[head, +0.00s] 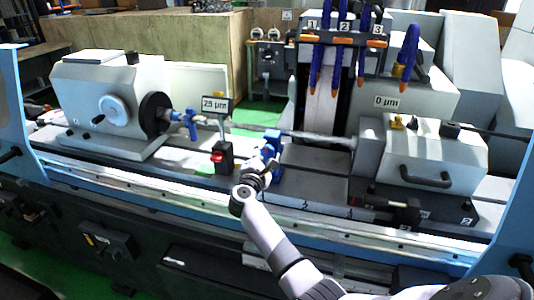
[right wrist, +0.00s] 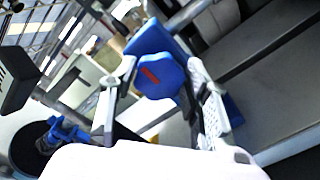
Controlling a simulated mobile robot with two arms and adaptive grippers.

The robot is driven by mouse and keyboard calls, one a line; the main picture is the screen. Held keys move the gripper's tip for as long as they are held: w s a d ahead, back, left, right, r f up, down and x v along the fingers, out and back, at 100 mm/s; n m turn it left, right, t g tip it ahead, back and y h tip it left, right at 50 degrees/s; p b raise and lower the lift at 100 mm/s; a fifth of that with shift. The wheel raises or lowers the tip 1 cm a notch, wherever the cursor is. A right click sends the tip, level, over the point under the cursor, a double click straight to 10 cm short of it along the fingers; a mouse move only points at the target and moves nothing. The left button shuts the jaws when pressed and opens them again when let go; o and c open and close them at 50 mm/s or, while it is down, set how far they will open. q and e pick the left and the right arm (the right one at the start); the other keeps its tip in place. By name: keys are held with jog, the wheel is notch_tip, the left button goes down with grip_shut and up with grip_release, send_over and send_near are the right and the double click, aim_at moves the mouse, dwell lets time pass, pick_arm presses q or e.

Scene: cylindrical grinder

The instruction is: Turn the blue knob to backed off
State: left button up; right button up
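The blue knob (right wrist: 160,75) has a red mark on its face and sits on a blue steady-rest-like fixture (head: 268,150) on the machine bed. In the right wrist view the knob lies between the two fingers of my right gripper (right wrist: 160,95), close to both fingertips. The fingers are spread about as wide as the knob, and a firm contact does not show. In the head view my right gripper (head: 255,180) reaches the fixture from the front and hides part of it. My left gripper is not in view.
A black box with a red button (head: 222,157) and a "25 µm" sign (head: 216,104) stand just left of my gripper. A workpiece shaft (head: 310,136) runs behind, between the headstock (head: 110,100) and the tailstock (head: 440,150). A blue carrier (head: 190,123) is at the left.

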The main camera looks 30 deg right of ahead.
jog(key=shift+o, duration=1.4)
jog(key=shift+s, duration=0.1)
jog(key=v, duration=1.2)
